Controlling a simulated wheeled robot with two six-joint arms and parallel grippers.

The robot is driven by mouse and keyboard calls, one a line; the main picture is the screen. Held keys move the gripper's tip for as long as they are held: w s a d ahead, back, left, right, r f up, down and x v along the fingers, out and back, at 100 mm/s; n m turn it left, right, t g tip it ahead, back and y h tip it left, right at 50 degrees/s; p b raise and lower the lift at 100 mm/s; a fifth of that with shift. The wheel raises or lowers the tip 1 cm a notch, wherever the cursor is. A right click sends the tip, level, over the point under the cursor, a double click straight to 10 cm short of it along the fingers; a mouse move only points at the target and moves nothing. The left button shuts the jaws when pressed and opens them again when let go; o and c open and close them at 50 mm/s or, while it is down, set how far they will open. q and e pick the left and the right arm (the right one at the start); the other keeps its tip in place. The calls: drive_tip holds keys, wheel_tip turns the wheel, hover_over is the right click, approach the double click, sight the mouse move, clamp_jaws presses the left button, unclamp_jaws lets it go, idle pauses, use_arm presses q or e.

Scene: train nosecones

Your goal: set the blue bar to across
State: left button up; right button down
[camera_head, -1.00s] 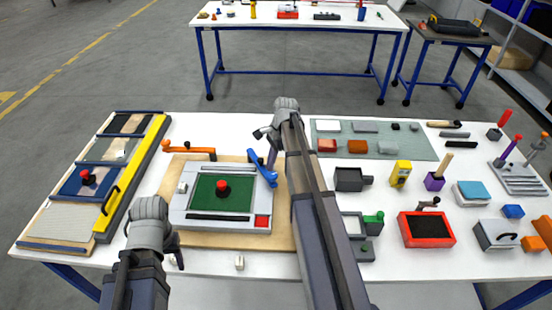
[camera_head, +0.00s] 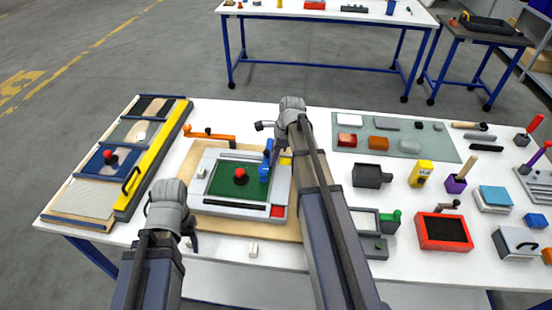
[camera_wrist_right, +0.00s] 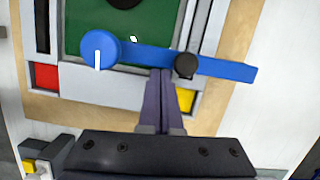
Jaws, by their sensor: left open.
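The blue bar (camera_head: 266,160) sits at the right side of the grey frame with the green panel (camera_head: 225,183). In the right wrist view the bar (camera_wrist_right: 140,53) runs nearly level, with a black pivot knob (camera_wrist_right: 186,65) and a round, white-marked end over the green panel. My right gripper (camera_head: 274,160) is beside the bar. In the wrist view its fingertips (camera_wrist_right: 161,72) are together at the bar's near edge, seemingly touching it, not around it. My left gripper (camera_head: 190,236) is open and empty at the board's front left.
A red knob (camera_head: 240,176) stands on the green panel. An orange bar (camera_head: 208,135) lies at the board's back left. A panel rack with a yellow rail (camera_head: 160,150) stands left.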

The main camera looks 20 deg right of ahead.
drive_tip(key=shift+s+d, duration=0.1)
idle(0.5)
drive_tip(key=s+d, duration=0.2)
drive_tip(key=d, duration=0.1)
drive_tip(key=shift+d+r, duration=0.15)
drive_tip(key=shift+d, duration=0.05)
use_arm(q)
wheel_tip(320, 180, up, 10)
drive_tip(key=p, duration=0.9)
drive_tip(key=shift+d+p, duration=0.35)
drive_tip(key=shift+d, duration=0.05)
use_arm(e)
drive_tip(key=v, duration=0.9)
drive_tip(key=shift+r, duration=0.4)
use_arm(q)
drive_tip(key=shift+s+f, duration=0.15)
drive_tip(key=shift+f, duration=0.05)
use_arm(e)
drive_tip(key=shift+s+f, duration=0.1)
drive_tip(key=shift+s, duration=0.05)
